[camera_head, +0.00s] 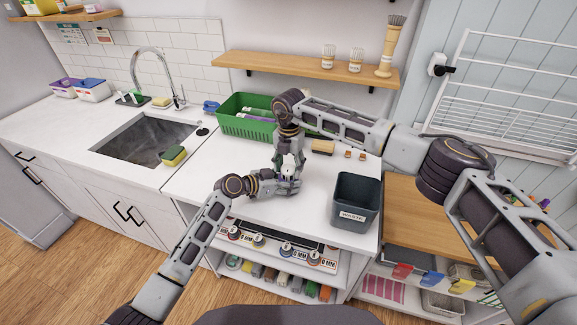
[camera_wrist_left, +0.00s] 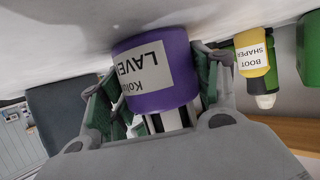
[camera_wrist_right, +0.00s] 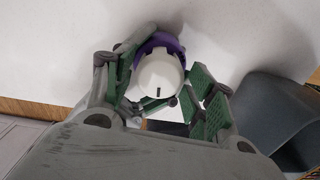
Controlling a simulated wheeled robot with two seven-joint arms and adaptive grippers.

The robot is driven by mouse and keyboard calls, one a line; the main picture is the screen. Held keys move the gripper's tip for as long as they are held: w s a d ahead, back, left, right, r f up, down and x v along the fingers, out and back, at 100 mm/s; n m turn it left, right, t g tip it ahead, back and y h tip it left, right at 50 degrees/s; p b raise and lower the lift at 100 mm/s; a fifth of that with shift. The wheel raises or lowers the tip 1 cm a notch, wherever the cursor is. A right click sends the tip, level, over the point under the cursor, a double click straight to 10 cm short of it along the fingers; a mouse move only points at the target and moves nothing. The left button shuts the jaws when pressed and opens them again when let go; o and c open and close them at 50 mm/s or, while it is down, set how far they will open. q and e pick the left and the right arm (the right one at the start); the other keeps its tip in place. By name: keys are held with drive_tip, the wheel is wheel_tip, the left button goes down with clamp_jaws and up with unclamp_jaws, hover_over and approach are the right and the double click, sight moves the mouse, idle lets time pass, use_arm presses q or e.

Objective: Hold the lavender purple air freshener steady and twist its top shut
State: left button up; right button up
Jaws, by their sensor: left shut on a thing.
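The air freshener has a purple body (camera_wrist_left: 180,62) with a white label reading "LAVE…" in the left wrist view. It stands on the white countertop. My left gripper (camera_head: 288,187) is shut around its body, with a finger on either side. Its rounded white top (camera_wrist_right: 160,76) shows in the right wrist view, with a small dark slot and a purple rim below. My right gripper (camera_head: 289,157) is above it, pointing down, with its fingers apart on either side of the top. A gap shows between the top and the right-hand finger. The grippers mostly hide the freshener in the head view.
A dark waste bin (camera_head: 357,197) stands on the counter to the right. A green basket (camera_head: 243,118) is behind, and a sponge and small blocks lie near it. A yellow "BOOT SHAPER" bottle (camera_wrist_left: 252,58) shows in the left wrist view. A sink (camera_head: 150,138) is at left.

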sight(288, 168)
idle(0.3)
wheel_tip(288, 168, up, 12)
idle(0.8)
use_arm(q)
drive_tip(key=o, duration=1.2)
drive_tip(key=shift+a, duration=0.2)
drive_tip(key=shift+v, duration=5.85)
